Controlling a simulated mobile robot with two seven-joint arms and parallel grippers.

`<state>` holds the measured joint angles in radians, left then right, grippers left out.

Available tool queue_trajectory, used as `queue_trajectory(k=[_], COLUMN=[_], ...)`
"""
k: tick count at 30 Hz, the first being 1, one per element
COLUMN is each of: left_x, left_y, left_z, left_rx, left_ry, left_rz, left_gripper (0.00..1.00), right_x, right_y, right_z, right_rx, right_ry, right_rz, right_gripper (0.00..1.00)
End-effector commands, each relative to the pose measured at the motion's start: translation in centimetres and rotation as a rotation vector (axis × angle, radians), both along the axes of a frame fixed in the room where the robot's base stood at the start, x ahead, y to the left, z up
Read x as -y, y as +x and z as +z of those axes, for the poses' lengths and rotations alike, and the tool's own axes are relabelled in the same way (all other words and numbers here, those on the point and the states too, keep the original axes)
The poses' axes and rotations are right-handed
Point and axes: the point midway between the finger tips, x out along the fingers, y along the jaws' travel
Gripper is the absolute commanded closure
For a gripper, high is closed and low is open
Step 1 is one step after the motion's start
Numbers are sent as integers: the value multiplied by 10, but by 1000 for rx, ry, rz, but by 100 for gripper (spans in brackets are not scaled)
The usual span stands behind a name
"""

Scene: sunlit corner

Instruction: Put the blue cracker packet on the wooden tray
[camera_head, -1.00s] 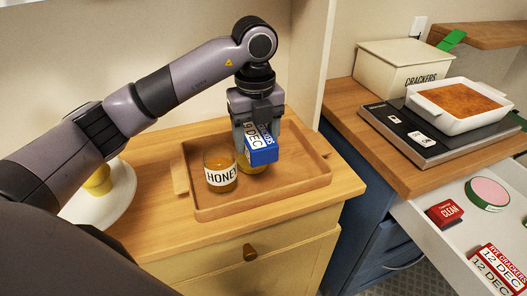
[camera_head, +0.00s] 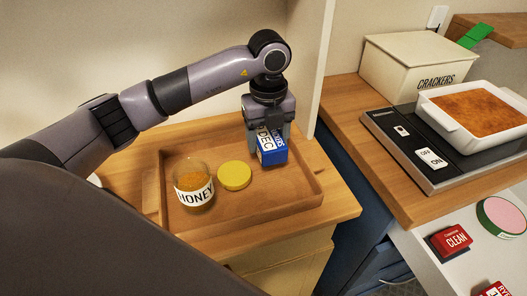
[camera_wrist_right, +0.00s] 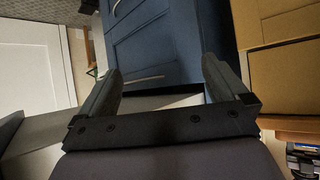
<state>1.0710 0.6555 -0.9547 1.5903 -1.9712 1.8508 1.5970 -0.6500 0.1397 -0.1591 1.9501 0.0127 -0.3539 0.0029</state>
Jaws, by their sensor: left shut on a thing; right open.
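The blue cracker packet (camera_head: 272,151), with a white label reading DEC, is held in my left gripper (camera_head: 268,130) over the right back part of the wooden tray (camera_head: 240,206). The gripper is shut on it from above. I cannot tell whether the packet's bottom touches the tray floor. The honey jar (camera_head: 194,186) stands at the tray's left side, and a round yellow lid (camera_head: 235,175) lies between it and the packet. My right gripper (camera_wrist_right: 158,85) is open and empty in the right wrist view, facing a blue cabinet.
The tray's front right is bare.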

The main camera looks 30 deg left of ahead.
Motion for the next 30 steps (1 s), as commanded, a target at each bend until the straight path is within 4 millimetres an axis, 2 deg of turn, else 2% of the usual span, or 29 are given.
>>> queue_trajectory(k=[5,12,22,23,24,30], left_x=[0,0,0,0,0,0], left_y=[0,0,0,0,0,0], left_z=[-13,-43,-47,-47,-46,-46], left_rx=[-1,1,2,1,1,1], left_ry=[-1,-1,-1,0,0,0], left_rz=[1,0,0,0,0,0], left_gripper=[72,72,72,33,26,26], right_x=[0,0,0,0,0,0], right_y=[0,0,0,0,-1,0], right_z=[1,4,0,0,1,1], right_rx=[-1,-1,-1,-2,-2,-2], right_ry=[0,0,0,0,0,0], right_rz=[0,0,0,0,0,0], right_gripper=[0,0,0,0,0,0])
